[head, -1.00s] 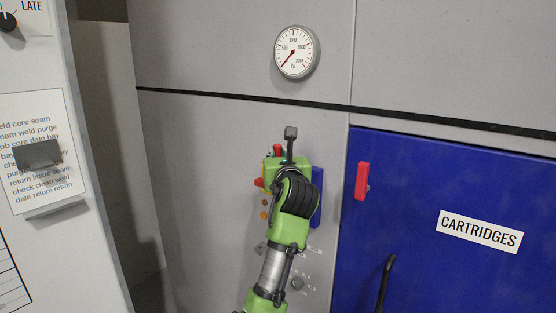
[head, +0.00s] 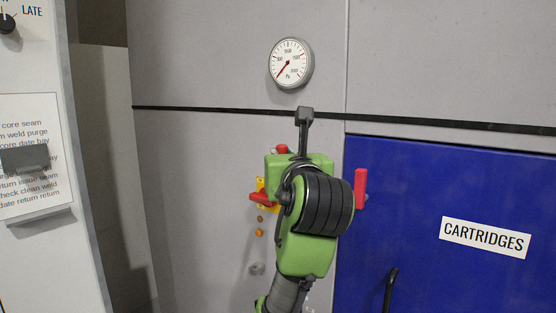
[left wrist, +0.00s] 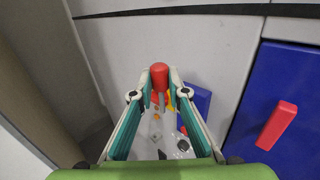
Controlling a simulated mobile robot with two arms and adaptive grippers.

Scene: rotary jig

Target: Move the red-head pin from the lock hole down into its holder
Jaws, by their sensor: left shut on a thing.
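The red-head pin (left wrist: 160,76) shows in the left wrist view between the two fingertips of my left gripper (left wrist: 160,87), which is shut on it. Its red head stands above the tips, with a short grey shank below. In the head view a bit of red, likely the pin's head (head: 282,149), shows just above my green wrist, which hides the fingers. Behind it on the grey panel are a yellow plate (head: 261,186) and a red lever (head: 262,197). I cannot make out the lock hole or the holder. My right gripper is not in view.
A blue door (head: 450,190) labelled CARTRIDGES with a red handle (head: 361,188) stands right of my arm. A pressure gauge (head: 291,63) is above. A grey knob (head: 257,268) and orange buttons (head: 259,232) sit low on the panel. A white cabinet (head: 85,200) stands left.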

